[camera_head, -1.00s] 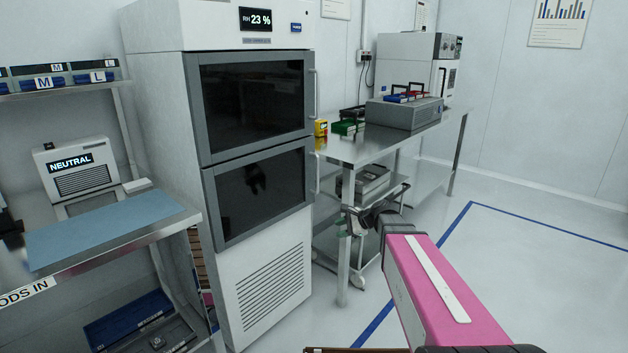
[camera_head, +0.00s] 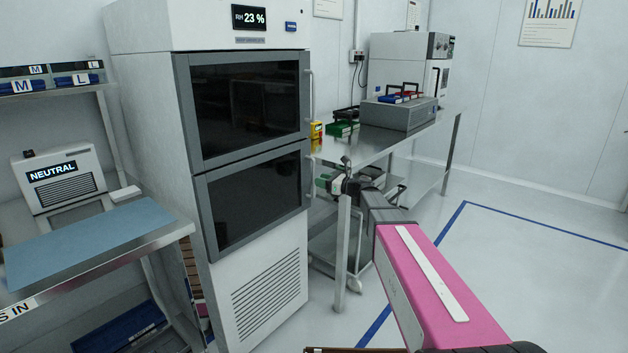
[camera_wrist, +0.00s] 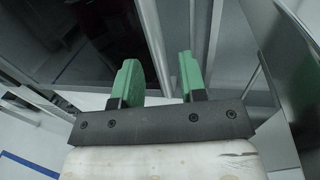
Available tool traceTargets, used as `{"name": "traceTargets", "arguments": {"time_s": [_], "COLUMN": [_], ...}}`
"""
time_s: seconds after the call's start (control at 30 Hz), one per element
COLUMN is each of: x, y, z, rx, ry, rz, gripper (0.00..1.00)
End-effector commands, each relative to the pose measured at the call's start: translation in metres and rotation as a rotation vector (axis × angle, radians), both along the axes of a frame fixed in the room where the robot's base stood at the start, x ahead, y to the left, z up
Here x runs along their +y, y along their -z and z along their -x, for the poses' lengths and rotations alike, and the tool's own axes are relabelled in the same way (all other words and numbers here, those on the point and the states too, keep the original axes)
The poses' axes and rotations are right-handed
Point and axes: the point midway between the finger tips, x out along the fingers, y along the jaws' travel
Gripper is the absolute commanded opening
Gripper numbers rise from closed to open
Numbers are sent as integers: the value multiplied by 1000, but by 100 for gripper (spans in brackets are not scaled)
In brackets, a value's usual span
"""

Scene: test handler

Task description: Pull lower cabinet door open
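The tall white cabinet (camera_head: 152,130) has two dark-glass doors in grey frames. The lower door (camera_head: 258,203) looks closed. Its slim vertical handle (camera_head: 311,172) is at the right edge, partly hidden by my gripper. My gripper (camera_head: 322,183) is beside this handle at the lower door's right edge. In the wrist view my gripper's two green fingers (camera_wrist: 158,80) are apart. A pale upright bar (camera_wrist: 154,42) shows between them. I cannot tell whether either finger touches the handle.
A steel table (camera_head: 375,143) with a grey box (camera_head: 398,114) stands close to the cabinet's right, with its leg near my arm. A shelf bench with a blue mat (camera_head: 85,238) is at the left. Open floor (camera_head: 520,270) lies at the right.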

Motion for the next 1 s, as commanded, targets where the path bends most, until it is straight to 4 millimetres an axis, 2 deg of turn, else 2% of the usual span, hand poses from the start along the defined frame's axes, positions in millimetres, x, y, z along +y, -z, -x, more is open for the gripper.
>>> {"name": "traceTargets", "arguments": {"time_s": [0.1, 0.3, 0.67, 0.7, 0.77, 0.8, 1.0], "x": [18, 33, 36, 36, 36, 36, 35], "y": [0, 0, 0, 0, 0, 0, 0], "z": [-10, -17, -18, -18, -18, -18, -16], "rx": [-1, -1, 0, 0, 0, 0, 0], "ry": [-2, -1, -1, -1, 0, -1, 2], "rz": [0, 0, 1, 1, 1, 1, 1], "gripper": [39, 39, 39, 26, 6, 0, 0]}}
